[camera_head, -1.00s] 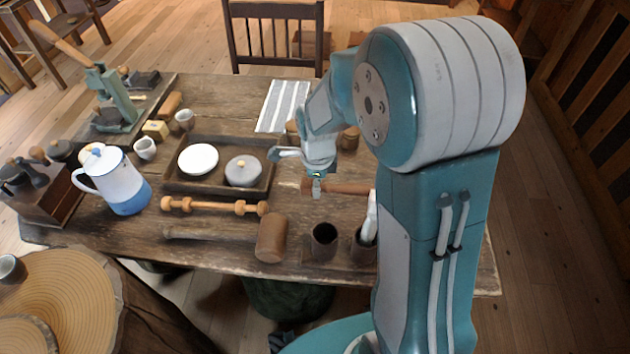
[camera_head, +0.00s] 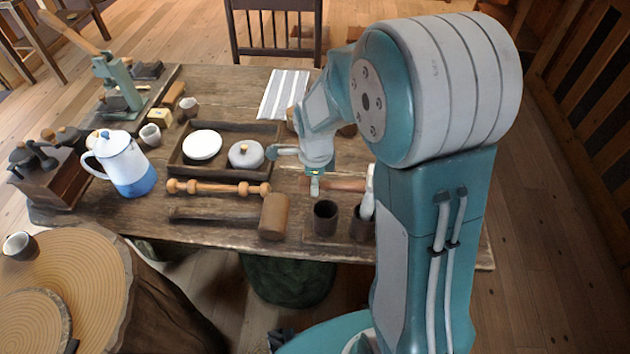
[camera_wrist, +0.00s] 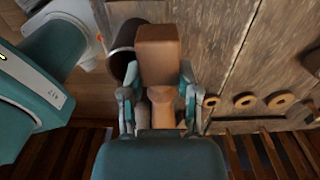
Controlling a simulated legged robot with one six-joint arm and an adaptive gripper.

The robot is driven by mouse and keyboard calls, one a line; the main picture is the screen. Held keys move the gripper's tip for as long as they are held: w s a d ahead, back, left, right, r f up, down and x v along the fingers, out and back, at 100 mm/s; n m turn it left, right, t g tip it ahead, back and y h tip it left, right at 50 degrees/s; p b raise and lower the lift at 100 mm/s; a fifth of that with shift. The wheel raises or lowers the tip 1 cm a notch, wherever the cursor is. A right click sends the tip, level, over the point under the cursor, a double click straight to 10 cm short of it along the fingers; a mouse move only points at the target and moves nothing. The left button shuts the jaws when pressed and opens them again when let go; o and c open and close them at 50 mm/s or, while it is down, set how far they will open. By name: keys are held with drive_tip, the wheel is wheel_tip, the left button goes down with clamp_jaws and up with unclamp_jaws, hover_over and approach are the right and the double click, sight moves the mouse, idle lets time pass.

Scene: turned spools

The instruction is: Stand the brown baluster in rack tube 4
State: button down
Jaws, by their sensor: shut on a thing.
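My gripper (camera_head: 315,186) is shut on the brown baluster (camera_head: 343,184), which it holds roughly level above the table, behind the rack tubes in the head view. My arm hides the baluster's right end there. In the wrist view the baluster (camera_wrist: 160,62) lies between the two fingers (camera_wrist: 160,108), its square-sided end pointing up the picture. Two dark, open rack tubes show in the head view, a left one (camera_head: 325,217) and a right one (camera_head: 361,226); my arm hides the rack further right. A dark tube (camera_wrist: 124,48) shows beside the baluster in the wrist view. I cannot read tube numbers.
A light turned spindle (camera_head: 218,188) and a wooden mallet (camera_head: 274,216) lie left of the rack. Behind them is a tray (camera_head: 262,180) with a white dish and a lidded pot. A white and blue jug (camera_head: 125,165) stands further left. A striped cloth (camera_head: 285,93) lies at the back.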

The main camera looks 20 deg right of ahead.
drive_tip(key=shift+a, duration=0.15)
drive_tip(key=shift+w+n, duration=0.1)
drive_tip(key=shift+n, duration=0.2)
drive_tip(key=shift+w+f+n, duration=0.1)
drive_tip(key=shift+n, duration=0.2)
drive_tip(key=shift+w+f+n, duration=0.15)
drive_tip(key=shift+w+n, duration=0.05)
drive_tip(key=shift+n, duration=0.2)
drive_tip(key=w+f+n, duration=0.1)
drive_tip(key=w+n, duration=0.1)
drive_tip(key=n, duration=0.2)
drive_tip(key=w+f+n, duration=0.2)
drive_tip(key=n, duration=0.3)
drive_tip(key=w+f+n, duration=0.2)
drive_tip(key=n, duration=0.3)
drive_tip(key=shift+w+d, duration=0.1)
drive_tip(key=shift+d, duration=0.25)
drive_tip(key=n, duration=0.2)
drive_tip(key=w+f+n, duration=0.1)
drive_tip(key=n, duration=0.1)
drive_tip(key=w+f+n, duration=0.1)
drive_tip(key=shift+d+n, duration=0.1)
drive_tip(key=shift+n, duration=0.3)
drive_tip(key=shift+w+f, duration=0.1)
drive_tip(key=shift+f, duration=0.05)
